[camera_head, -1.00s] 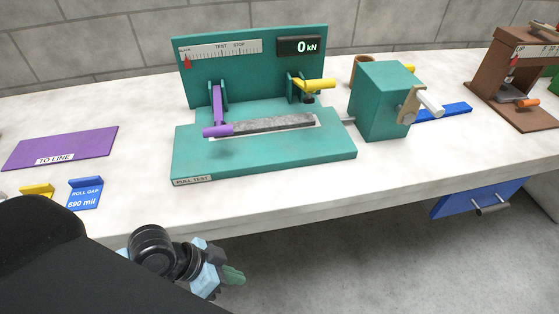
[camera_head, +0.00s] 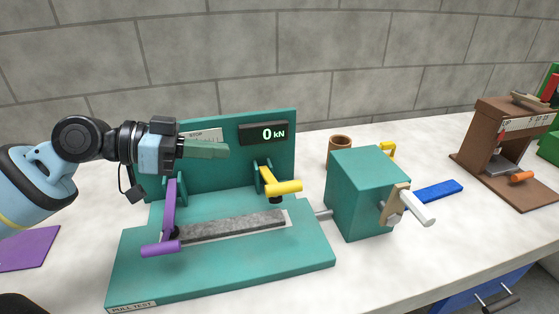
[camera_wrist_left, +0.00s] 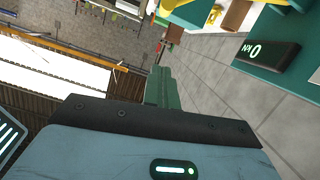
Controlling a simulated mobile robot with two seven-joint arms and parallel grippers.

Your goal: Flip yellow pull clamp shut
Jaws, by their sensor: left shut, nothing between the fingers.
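The yellow pull clamp (camera_head: 281,187) is on the right side of the teal pull-test stand (camera_head: 220,275), in front of its back panel. Its handle sticks out to the right, above the right end of a grey strip (camera_head: 232,226); whether its pad touches the strip I cannot tell. The purple clamp (camera_head: 169,207) is at the strip's left end with its handle low. My left gripper (camera_head: 222,151) is shut and empty, in front of the back panel, above and to the left of the yellow clamp. Its green fingers also show in the left wrist view (camera_wrist_left: 164,88). My right gripper is not in view.
The readout (camera_head: 264,132) shows 0 kN. A teal box (camera_head: 366,190) with a white-handled crank (camera_head: 416,208) stands right of the stand. A brown cup (camera_head: 340,151) is behind it. A brown gauge stand (camera_head: 510,150) is at far right. Above the strip is free room.

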